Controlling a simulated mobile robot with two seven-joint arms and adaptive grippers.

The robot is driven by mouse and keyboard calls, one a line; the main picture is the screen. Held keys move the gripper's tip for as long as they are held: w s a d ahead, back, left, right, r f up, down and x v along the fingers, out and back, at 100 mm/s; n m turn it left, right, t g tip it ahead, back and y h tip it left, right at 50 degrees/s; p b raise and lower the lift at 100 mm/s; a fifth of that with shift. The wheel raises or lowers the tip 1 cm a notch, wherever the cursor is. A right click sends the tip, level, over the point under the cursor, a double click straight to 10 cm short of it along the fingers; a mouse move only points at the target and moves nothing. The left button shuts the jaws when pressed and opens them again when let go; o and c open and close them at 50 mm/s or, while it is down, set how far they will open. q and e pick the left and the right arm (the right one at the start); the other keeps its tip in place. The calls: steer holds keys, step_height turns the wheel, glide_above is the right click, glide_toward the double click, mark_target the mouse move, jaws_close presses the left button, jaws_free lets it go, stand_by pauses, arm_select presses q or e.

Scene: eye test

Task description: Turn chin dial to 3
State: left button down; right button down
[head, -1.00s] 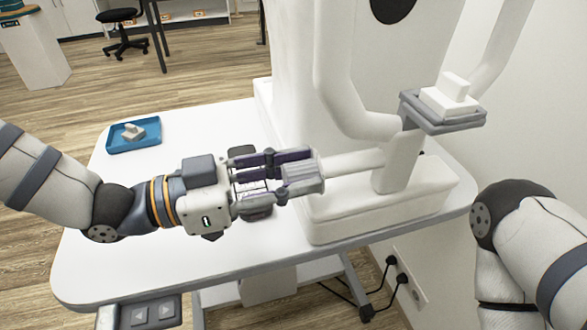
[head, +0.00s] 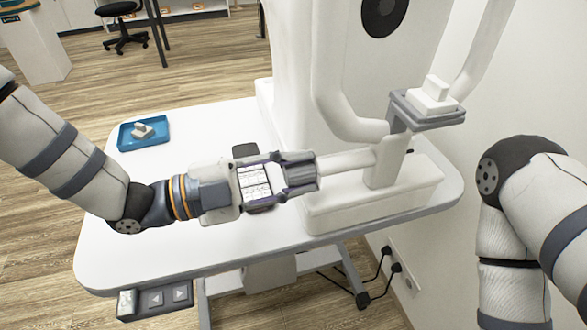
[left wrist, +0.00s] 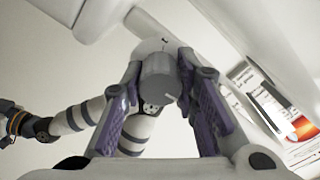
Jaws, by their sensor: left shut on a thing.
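The chin dial (head: 303,172) is a grey cylinder at the left end of a white horizontal shaft on the white eye-test machine (head: 384,168). My left gripper (head: 298,173) comes from the left and is shut on the dial, one finger on each side. In the left wrist view the dial (left wrist: 158,80) sits between the purple-padded fingertips, with a thin pale line on its face. I cannot read any number. My right arm shows at the right in the head view; its gripper is out of view.
The machine stands on a white table (head: 130,235). A chin rest (head: 432,108) stands above the shaft. A blue tray (head: 126,143) with a small white piece lies at the back left. A control box with arrow buttons (head: 166,298) is at the front edge. The left tabletop is mostly clear.

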arm_select(q)
steer(key=shift+r+m, duration=0.1)
steer(key=shift+m, duration=0.8)
steer(key=c, duration=1.2)
jaws_free()
steer(key=shift+c, duration=0.2)
steer(key=v, duration=1.2)
